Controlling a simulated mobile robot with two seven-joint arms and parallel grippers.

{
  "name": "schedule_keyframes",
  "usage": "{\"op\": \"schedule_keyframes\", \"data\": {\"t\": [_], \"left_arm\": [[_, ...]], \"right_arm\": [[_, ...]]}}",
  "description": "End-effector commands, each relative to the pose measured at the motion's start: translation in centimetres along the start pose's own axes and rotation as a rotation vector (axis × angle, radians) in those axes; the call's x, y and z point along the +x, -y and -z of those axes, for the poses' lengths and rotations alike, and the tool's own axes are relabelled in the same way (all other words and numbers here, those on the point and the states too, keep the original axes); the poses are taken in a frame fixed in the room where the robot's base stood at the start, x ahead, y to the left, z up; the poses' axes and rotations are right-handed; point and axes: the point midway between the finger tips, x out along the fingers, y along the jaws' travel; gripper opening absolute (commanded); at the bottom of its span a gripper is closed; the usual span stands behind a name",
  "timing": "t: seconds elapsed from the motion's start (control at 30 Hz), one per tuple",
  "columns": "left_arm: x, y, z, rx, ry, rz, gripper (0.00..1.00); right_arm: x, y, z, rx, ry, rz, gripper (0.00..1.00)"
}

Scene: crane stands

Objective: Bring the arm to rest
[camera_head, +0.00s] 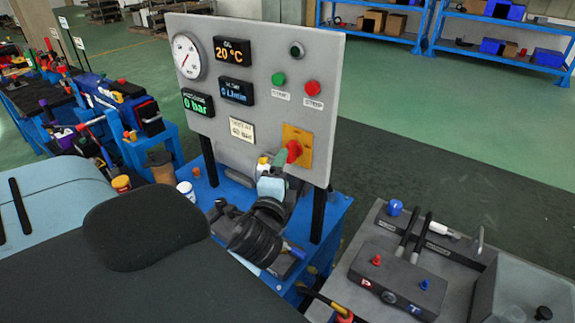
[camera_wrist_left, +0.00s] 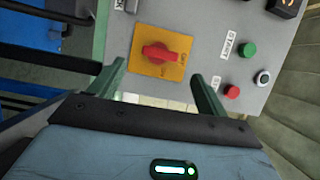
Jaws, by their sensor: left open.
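My left gripper (camera_head: 280,158) is in front of the lower right part of a grey control panel (camera_head: 262,120). Its green fingers are apart in the left wrist view (camera_wrist_left: 162,75), with nothing held between them. A red rotary switch (camera_head: 293,151) on a yellow plate (camera_head: 303,136) is just beyond the fingertips. In the left wrist view the red handle (camera_wrist_left: 166,53) lies across the yellow plate (camera_wrist_left: 146,36), between the fingers' lines and ahead of them; I see no contact. My right gripper is in neither view.
The panel has a green button (camera_head: 278,79), a red button (camera_head: 312,88), a round gauge (camera_head: 187,56) and lit displays. It stands on a blue frame (camera_head: 335,215). A grey bench with a valve block (camera_head: 398,280) is at right.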

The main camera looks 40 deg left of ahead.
Motion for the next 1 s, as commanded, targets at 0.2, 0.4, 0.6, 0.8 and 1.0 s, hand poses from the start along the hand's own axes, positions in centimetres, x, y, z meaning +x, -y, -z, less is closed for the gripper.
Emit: {"op": "schedule_keyframes", "data": {"t": [0.2,0.4,0.6,0.8,1.0], "left_arm": [[-0.8,0.0,0.0,0.000,0.001,0.000,0.76],[-0.8,0.1,0.0,0.000,0.001,0.000,0.76],[-0.8,0.1,0.0,-0.001,0.001,0.000,0.76],[-1.3,-1.1,-0.1,-0.035,0.000,-0.042,0.76],[-5.3,-8.0,-0.4,-0.257,0.030,-0.318,0.76]], "right_arm": [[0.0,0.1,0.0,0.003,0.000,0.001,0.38],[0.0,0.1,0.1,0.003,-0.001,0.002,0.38],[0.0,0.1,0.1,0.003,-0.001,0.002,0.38],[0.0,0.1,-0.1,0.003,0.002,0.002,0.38],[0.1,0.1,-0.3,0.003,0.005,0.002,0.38]]}}
